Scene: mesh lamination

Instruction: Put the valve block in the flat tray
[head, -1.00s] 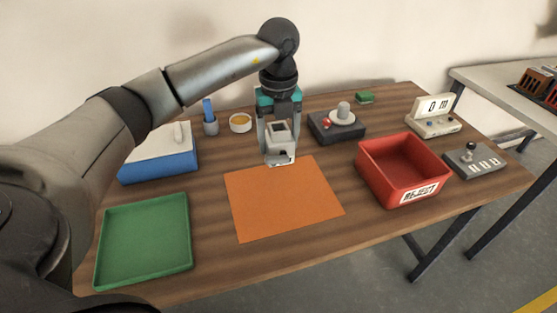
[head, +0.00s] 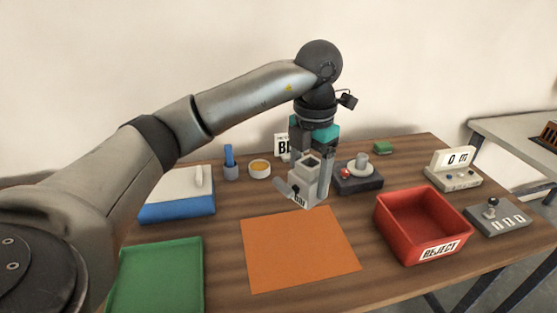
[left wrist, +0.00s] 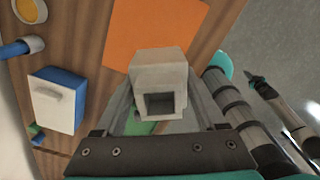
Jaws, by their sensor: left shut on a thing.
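The valve block (head: 308,183) is a pale grey block with a square opening on top and a dark-marked label low on its front. My left gripper (head: 309,178) is shut on it just behind the orange mat; I cannot tell if its base touches the table. The left wrist view shows the block (left wrist: 160,72) between the fingers, its square opening facing the camera. The flat tray is the shallow green one (head: 158,277) at the front left, cut off by the bottom edge. My right gripper is not in view.
The orange mat (head: 300,252) lies bare mid-table. A red REJECT bin (head: 422,225) stands right of it. A blue-and-white box (head: 177,195) is behind the tray. A blue-handled tool in a cup (head: 230,165), a white bowl (head: 260,168) and a dark fixture (head: 359,180) stand at the back.

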